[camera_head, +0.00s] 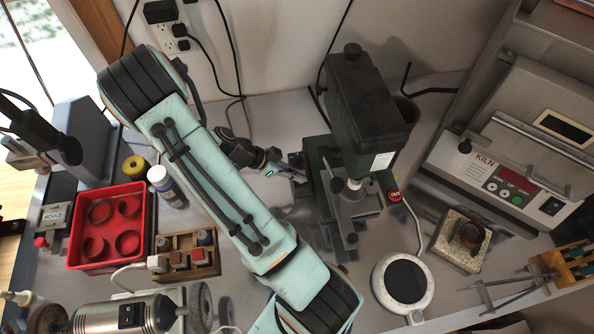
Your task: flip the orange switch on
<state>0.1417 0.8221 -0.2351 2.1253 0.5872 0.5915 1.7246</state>
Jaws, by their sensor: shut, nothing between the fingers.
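I cannot clearly make out an orange switch; the drill press or my arm may hide it. My gripper (300,172) is shut and empty, small and dark in the camera_head view. It is at the left side of the green drill press (372,115), close to its column and base. I cannot tell whether the fingertips touch the machine. A round red button (394,195) is on the right side of the drill press, on the far side from my gripper.
A red tray (76,262) with several rings and a wooden block (205,268) stand left of my arm. A bench grinder (112,318) is at the front left. A kiln (505,150) and a round white plate (430,290) are at right. A bottle (172,190) stands near my arm.

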